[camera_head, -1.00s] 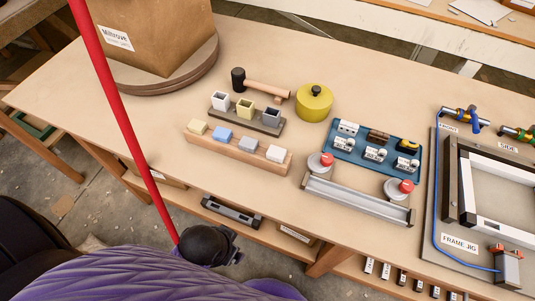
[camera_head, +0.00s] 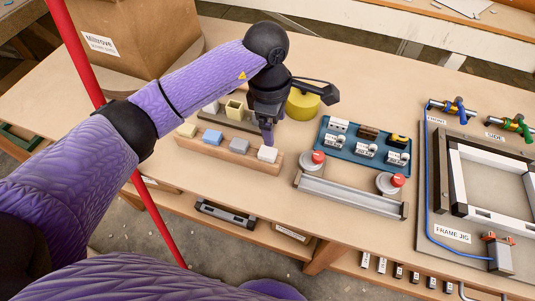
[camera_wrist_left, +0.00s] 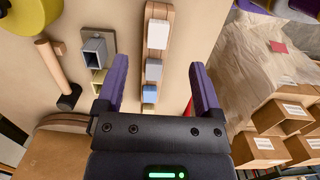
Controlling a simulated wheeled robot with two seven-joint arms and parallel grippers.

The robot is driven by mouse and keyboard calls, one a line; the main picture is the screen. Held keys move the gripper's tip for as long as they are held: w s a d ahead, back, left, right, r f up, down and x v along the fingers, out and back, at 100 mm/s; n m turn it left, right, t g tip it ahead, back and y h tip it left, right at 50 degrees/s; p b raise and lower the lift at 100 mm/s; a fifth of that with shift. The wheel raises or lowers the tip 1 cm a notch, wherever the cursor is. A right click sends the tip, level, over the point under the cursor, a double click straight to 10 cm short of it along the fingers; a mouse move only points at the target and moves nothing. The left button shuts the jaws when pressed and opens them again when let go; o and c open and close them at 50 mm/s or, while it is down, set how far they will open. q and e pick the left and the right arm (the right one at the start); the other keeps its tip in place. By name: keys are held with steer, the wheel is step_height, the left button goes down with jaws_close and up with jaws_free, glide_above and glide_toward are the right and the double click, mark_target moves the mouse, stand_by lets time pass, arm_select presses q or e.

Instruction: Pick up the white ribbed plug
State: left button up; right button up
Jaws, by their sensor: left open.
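A white plug (camera_head: 267,154) sits at the right end of a wooden rail (camera_head: 225,154), beside a grey (camera_head: 238,146), a blue (camera_head: 212,137) and a cream plug (camera_head: 187,130). Its ribs are too small to make out. My left gripper (camera_head: 268,137) points down just behind the white plug. In the left wrist view the gripper (camera_wrist_left: 160,82) is open and empty. There the white plug (camera_wrist_left: 158,34) lies beyond the fingertips, with the grey (camera_wrist_left: 154,70) and blue plugs in the gap between the fingers in the picture. My right gripper is out of view.
A socket stand with a yellow socket (camera_head: 234,109) is partly hidden behind my arm. The yellow pot (camera_head: 302,104) stands close behind the gripper. A blue tray (camera_head: 345,152) of small parts and a metal rail with red buttons (camera_head: 350,194) are to the right. A mallet (camera_wrist_left: 62,85) lies nearby.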

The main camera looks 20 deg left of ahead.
mark_target(268, 151)
arm_select(q)
steer(key=shift+w+a+f+y, duration=0.1)
steer(key=shift+a+f+y, duration=0.2)
steer(key=shift+a, duration=0.2)
steer(key=shift+a+f+y, duration=0.25)
steer(key=shift+a+y, duration=0.05)
steer(key=shift+a, duration=0.15)
steer(key=f+b, duration=0.1)
steer(key=f, duration=0.1)
steer(key=f+b, duration=0.1)
steer(key=f, duration=0.2)
steer(key=f+b, duration=0.1)
steer(key=f, duration=0.2)
steer(key=shift+d+f, duration=0.15)
steer(key=shift+d, duration=0.1)
steer(key=shift+f, duration=0.1)
steer(key=shift+c, duration=0.2)
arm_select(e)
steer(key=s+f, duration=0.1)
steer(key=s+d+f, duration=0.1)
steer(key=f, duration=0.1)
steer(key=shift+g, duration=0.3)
